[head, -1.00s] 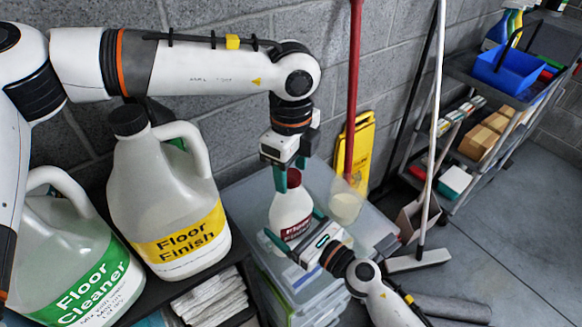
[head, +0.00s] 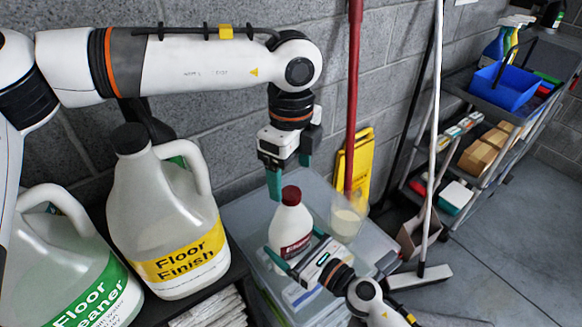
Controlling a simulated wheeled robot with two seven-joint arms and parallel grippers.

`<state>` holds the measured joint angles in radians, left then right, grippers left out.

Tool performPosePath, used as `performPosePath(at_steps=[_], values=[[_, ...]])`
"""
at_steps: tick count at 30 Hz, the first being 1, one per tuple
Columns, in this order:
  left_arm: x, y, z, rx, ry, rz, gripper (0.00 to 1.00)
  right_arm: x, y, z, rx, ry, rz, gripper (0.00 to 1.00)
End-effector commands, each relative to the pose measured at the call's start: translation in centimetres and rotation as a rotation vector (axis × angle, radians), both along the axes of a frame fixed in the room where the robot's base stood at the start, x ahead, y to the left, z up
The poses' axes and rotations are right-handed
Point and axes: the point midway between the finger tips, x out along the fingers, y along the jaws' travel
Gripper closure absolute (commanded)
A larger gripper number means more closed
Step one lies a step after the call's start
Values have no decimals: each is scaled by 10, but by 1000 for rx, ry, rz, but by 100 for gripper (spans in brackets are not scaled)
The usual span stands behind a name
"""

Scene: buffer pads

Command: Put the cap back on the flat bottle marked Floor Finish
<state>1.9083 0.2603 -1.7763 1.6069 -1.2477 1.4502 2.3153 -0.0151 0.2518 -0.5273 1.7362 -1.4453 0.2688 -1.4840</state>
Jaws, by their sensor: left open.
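A small white bottle (head: 289,224) with a dark red label stands upright on the clear lid of a plastic bin; its label is too small and partly covered to read. A dark red cap (head: 291,194) sits on its neck. My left gripper (head: 288,180) is open, its teal fingers pointing down just above and around the cap's top. My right gripper (head: 296,248) has its teal fingers on either side of the bottle's lower body, shut on it. A large jug (head: 165,215) at the left, with a yellow label reading Floor Finish, wears a black cap.
A Floor Cleaner jug (head: 70,262) stands at far left. A clear cup (head: 346,220) with pale contents is right of the bottle. A red pole, a yellow sign (head: 357,165) and a broom stand behind. A cart (head: 485,150) is at right.

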Motion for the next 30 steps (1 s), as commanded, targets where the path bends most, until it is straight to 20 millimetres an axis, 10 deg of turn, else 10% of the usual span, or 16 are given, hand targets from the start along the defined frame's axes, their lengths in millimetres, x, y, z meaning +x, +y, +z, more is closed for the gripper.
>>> performPosePath(at_steps=[18, 30], values=[[1, -1, 100, -2, -3, 1, 20, 0, 0, 1, 1, -1, 0, 75], [0, 0, 120, 1, 1, 0, 20, 0, 0, 1, 1, -1, 0, 75]])
